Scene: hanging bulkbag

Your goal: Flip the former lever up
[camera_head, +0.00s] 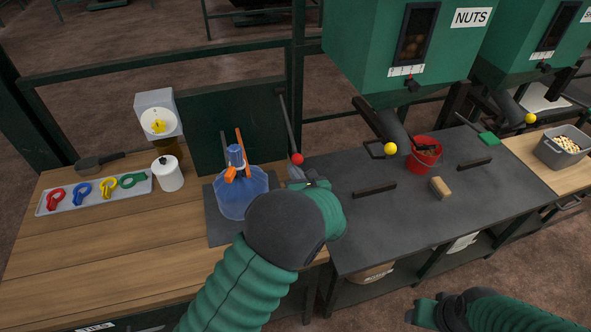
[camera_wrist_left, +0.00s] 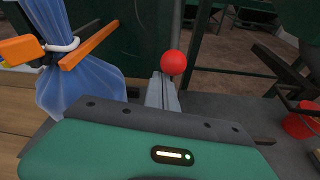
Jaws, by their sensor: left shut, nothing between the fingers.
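The former lever is a thin dark rod with a red ball (camera_head: 297,159) at its lower end. The rod slopes down from a dark post, so the ball hangs low. My left gripper (camera_head: 294,172) is shut and empty, with its fingertips right by the ball. In the left wrist view, the red ball (camera_wrist_left: 173,62) shows just beyond the tips of the closed grey fingers (camera_wrist_left: 162,90). I cannot tell whether they touch. My right gripper (camera_head: 424,314) is low at the bottom right, away from the lever; its jaws are unclear.
A blue bag (camera_head: 243,192) with an orange clamp stands left of my left gripper. A green hopper marked NUTS (camera_head: 370,45) has a yellow-ball lever (camera_head: 390,148). A red bucket (camera_head: 424,154) and brown block (camera_head: 440,187) sit on the dark table. A tray (camera_head: 95,193) holds coloured clips.

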